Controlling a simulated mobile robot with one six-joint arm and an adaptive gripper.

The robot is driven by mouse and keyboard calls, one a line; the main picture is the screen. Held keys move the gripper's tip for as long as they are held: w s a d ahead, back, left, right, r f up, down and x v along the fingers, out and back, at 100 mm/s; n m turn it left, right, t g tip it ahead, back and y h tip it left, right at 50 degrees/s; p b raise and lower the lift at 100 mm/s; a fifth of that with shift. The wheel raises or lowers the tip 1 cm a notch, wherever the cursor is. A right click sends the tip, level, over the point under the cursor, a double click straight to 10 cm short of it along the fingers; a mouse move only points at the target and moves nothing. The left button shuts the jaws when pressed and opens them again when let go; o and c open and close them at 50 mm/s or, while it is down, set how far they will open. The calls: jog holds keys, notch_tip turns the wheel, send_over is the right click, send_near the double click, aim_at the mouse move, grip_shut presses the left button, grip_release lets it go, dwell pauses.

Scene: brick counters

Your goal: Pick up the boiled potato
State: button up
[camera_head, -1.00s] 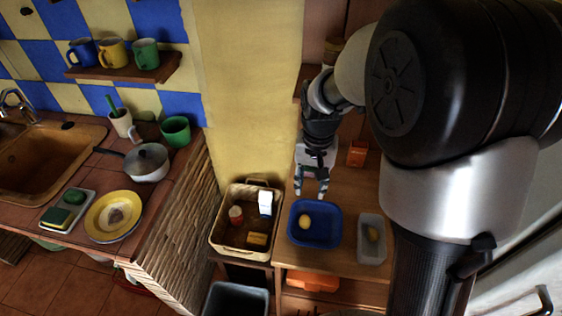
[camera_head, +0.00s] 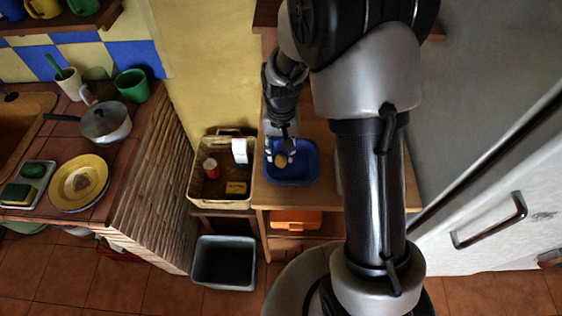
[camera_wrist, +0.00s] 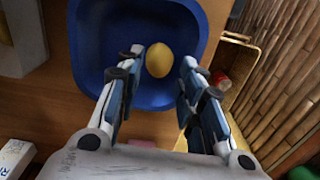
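The boiled potato looks like a smooth yellow oval (camera_head: 281,161) lying in a blue tray (camera_head: 302,180). In the wrist view the potato (camera_wrist: 159,60) is near the tray's lower side, on the blue tray floor (camera_wrist: 110,40). My gripper (camera_head: 281,154) is over the tray, pointing down. In the wrist view my gripper (camera_wrist: 163,62) is open, its two fingertips on either side of the potato with a gap visible at each side. I cannot tell how far the tips are above the tray floor.
A wicker basket (camera_head: 194,190) with a red can (camera_head: 211,168) and other packages stands left of the tray. A grey container (camera_wrist: 30,55) with a yellow item (camera_wrist: 4,30) lies on the tray's other side. A grey bin (camera_head: 224,282) stands on the floor. A brick counter is further left.

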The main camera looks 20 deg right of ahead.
aim_at(281, 158)
notch_tip(281, 158, down, 5)
jog(key=shift+d+r+b, duration=0.1)
jog(key=shift+r+b, duration=0.1)
jog(key=shift+b, duration=0.65)
jog(key=shift+r, duration=0.1)
jog(key=c, duration=0.7)
